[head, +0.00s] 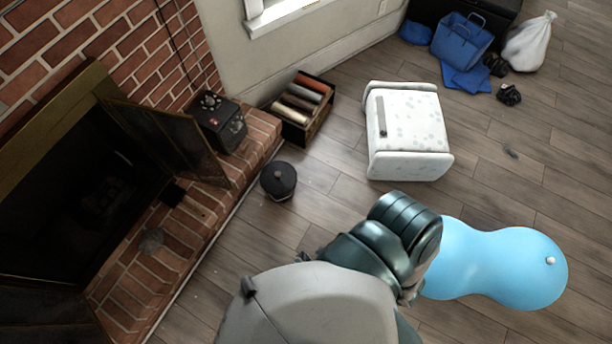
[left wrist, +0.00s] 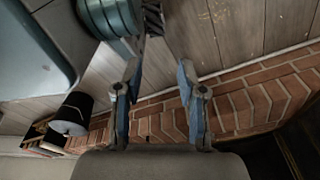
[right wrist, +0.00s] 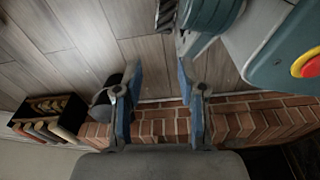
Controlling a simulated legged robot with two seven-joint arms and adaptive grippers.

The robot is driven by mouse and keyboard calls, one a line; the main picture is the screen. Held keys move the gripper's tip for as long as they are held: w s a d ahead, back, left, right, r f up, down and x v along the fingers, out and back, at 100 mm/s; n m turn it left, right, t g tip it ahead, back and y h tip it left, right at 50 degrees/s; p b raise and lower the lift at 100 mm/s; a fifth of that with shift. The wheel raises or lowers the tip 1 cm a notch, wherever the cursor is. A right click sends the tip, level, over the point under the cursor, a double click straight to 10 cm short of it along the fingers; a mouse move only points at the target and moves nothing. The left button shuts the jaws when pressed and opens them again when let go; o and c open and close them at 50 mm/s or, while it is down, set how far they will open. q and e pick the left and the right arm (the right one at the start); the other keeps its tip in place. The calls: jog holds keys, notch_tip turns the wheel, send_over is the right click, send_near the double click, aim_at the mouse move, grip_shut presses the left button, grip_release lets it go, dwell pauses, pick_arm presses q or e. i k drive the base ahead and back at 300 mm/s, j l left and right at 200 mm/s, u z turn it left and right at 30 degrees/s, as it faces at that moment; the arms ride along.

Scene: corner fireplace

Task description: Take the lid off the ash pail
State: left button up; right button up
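The ash pail (head: 275,192) is a small, dark round pail standing upright on the wood floor beside the brick hearth in the head view. Its dark lid (head: 279,174) sits on top, with a small knob in the middle. The pail also shows at the left in the left wrist view (left wrist: 80,103), and partly behind a finger in the right wrist view (right wrist: 101,110). My left gripper (left wrist: 158,70) is open and empty, apart from the pail. My right gripper (right wrist: 160,70) is open and empty, also apart from it. In the head view my arm hides the floor at the bottom middle.
The brick hearth (head: 186,232) edges the floor on the left, with a black box (head: 219,125) on it. A crate of rolls or logs (head: 302,107) stands behind the pail. Floor around the pail's right is clear.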

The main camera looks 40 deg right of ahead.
aim_at(278, 176)
jog(key=z, duration=1)
